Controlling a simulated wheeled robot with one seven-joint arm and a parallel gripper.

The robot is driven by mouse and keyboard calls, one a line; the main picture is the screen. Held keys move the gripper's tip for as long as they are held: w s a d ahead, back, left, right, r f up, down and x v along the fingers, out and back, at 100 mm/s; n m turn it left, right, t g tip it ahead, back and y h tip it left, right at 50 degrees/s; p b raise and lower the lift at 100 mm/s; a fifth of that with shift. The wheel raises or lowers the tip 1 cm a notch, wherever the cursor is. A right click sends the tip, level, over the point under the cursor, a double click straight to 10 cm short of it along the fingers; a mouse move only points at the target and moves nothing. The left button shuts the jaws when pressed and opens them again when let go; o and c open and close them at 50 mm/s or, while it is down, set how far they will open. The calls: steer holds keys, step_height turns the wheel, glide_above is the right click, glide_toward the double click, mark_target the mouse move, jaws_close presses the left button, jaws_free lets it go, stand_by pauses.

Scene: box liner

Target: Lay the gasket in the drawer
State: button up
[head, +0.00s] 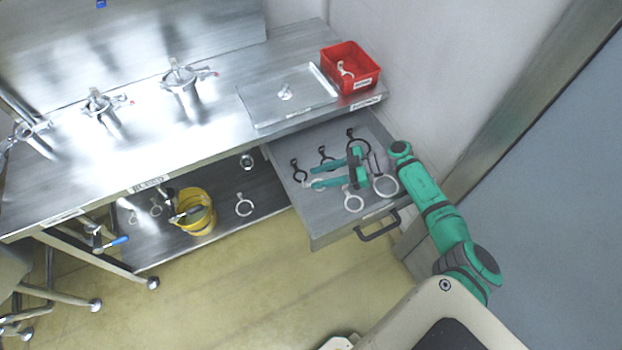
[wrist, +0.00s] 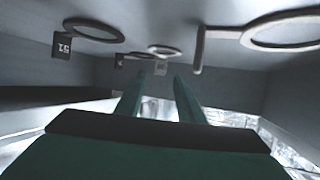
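The grey drawer (head: 322,222) is pulled out below the counter. Several ring gaskets with tabs lie in it: dark ones (head: 298,166) towards the back and pale ones (head: 353,202) nearer the handle. Which one the task means I cannot tell. My green gripper (head: 314,176) is over the drawer among the gaskets, its fingers pointing left and apart. In the wrist view my gripper (wrist: 158,82) is open, with nothing seen held between its fingers. That view shows a tagged dark ring (wrist: 96,30) and a large pale ring (wrist: 282,31) beyond the fingers.
A red bin (head: 367,82) with a pale gasket in it stands on the counter by a clear tray (head: 260,109). A pale ring (head: 244,206) and a yellow bucket (head: 201,222) are on the lower shelf. The drawer handle (head: 379,232) sticks out in front.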

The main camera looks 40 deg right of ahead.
steer(key=v, duration=0.8)
stand_by(0.4)
